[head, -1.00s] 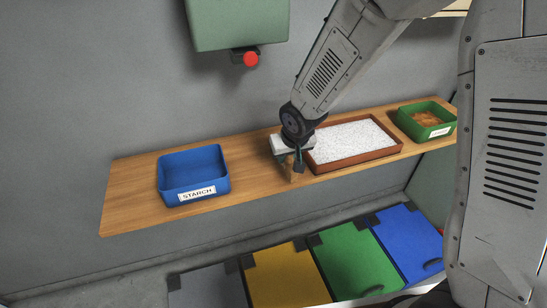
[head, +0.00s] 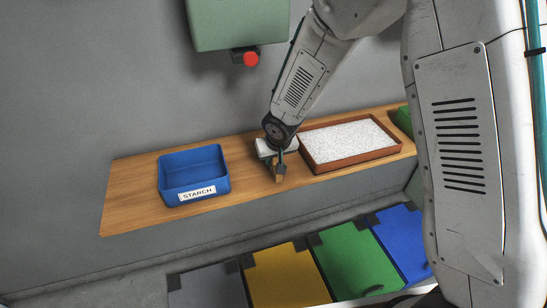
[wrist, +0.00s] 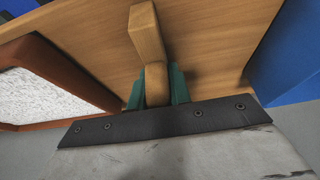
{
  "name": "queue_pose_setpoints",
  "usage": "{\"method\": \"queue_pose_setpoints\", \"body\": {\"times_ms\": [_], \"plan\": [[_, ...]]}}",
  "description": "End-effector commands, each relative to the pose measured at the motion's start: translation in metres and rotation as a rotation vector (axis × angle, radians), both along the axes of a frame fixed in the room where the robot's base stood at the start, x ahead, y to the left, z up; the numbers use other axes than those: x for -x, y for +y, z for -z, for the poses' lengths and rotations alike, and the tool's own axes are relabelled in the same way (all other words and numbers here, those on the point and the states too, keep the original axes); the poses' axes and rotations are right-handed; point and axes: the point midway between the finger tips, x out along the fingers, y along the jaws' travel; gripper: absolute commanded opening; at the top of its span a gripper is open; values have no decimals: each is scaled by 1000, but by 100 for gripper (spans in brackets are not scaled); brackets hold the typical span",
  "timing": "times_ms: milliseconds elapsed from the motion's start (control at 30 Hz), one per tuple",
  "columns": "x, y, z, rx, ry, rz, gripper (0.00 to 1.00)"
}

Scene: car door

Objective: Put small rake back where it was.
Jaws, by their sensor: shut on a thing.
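My gripper (head: 279,168) is over the wooden shelf (head: 132,190), between the blue bin and the white-filled tray. In the wrist view its green fingers (wrist: 157,88) are shut on the small rake (wrist: 147,35), a light wooden piece with a narrower neck between the fingers. The rake also shows below the gripper in the head view (head: 279,177). I cannot tell whether it touches the shelf, and any tines are not visible.
A blue bin labelled STARCH (head: 196,190) stands on the left. A brown-rimmed tray (head: 357,164) of white granules is just right of the gripper. A green bin (head: 405,121) is partly hidden by my arm. Coloured lids (head: 284,275) lie below the shelf.

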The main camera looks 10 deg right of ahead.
Motion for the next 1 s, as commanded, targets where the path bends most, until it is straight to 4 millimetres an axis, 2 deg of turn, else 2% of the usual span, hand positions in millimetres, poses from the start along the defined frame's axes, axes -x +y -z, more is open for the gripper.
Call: {"method": "queue_pose_setpoints", "body": {"times_ms": [33, 67, 100, 133, 533, 667, 1000], "plan": [[0, 0, 2, 0, 1, 1, 0], [0, 0, 2, 0, 1, 1, 25], [0, 0, 2, 0, 0, 1, 36], [0, 0, 2, 0, 0, 1, 42], [1, 0, -4, -1, -1, 1, 42], [8, -1, -24, -2, -4, 2, 42], [35, -7, -87, -2, -3, 0, 42]]}}
